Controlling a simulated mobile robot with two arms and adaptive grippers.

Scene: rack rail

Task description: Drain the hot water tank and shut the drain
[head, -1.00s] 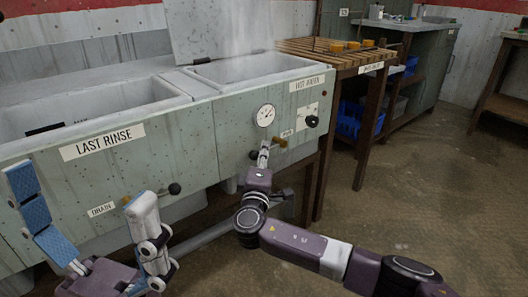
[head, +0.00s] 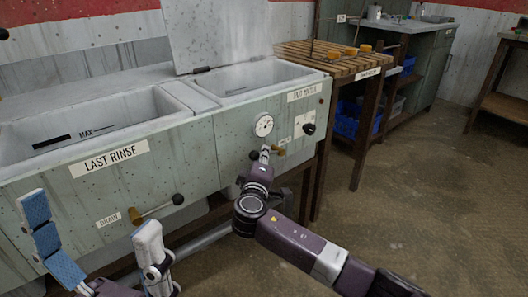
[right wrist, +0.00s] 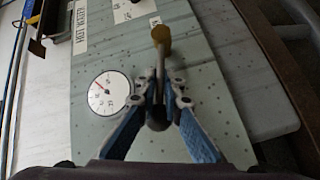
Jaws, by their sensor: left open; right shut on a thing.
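The hot water tank (head: 240,98) is the right basin, with its lid up and its interior pale; I cannot tell its water level. Its drain lever has a brass pivot (head: 281,152) and a black knob (head: 254,155), pointing left, roughly level. My right gripper (head: 265,150) is shut on the lever. In the right wrist view, the brass pivot (right wrist: 160,36) is above my right gripper (right wrist: 158,95) and the dark knob (right wrist: 157,121) is between its fingers, which partly hide the handle. My left gripper (head: 92,215) is open and empty before the last rinse front.
The last rinse tank (head: 115,172) is on the left; its own drain lever (head: 158,208) sits close to my left gripper. A round gauge (head: 263,125) and another black knob (head: 309,129) are near the hot drain. A slatted table (head: 330,55) stands right. Floor at right is clear.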

